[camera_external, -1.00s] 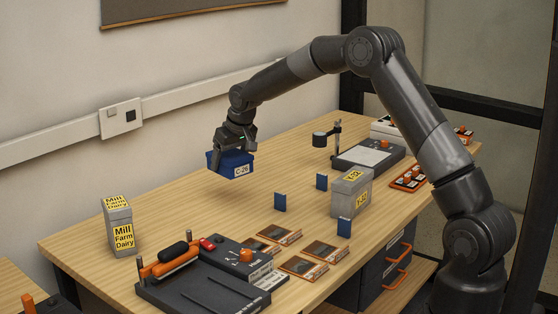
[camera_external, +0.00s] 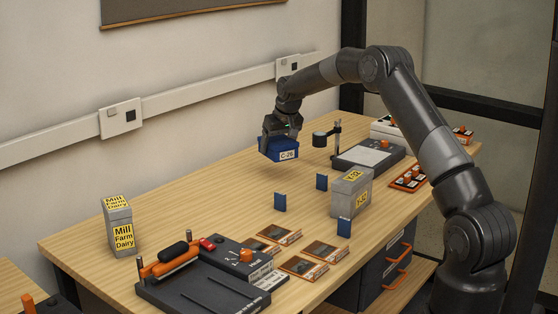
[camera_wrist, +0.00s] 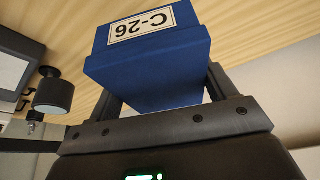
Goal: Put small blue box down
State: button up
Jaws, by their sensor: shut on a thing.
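The small blue box (camera_external: 280,150), labelled C-26, is held above the far part of the wooden table (camera_external: 200,200). My gripper (camera_external: 279,136) is shut on it from above. In the wrist view the blue box (camera_wrist: 150,62) sits between the two fingers of my gripper (camera_wrist: 160,95), its label upside down. In the external view a gap seems to show between the box and the table top; the exact height is hard to tell.
A dark stand device (camera_external: 365,157) is to the right of the box. A Mill Farm Dairy box (camera_external: 118,225) is at left. The table's far left-middle is clear.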

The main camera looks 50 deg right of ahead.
jog(key=w+a+f, duration=0.2)
jog(key=w, duration=0.1)
jog(key=w+a+f, duration=0.2)
jog(key=a, duration=0.1)
jog(key=shift+w+f, duration=0.4)
jog(key=shift+f, duration=1.9)
jog(key=shift+f, duration=0.15)
jog(key=o, duration=1.1)
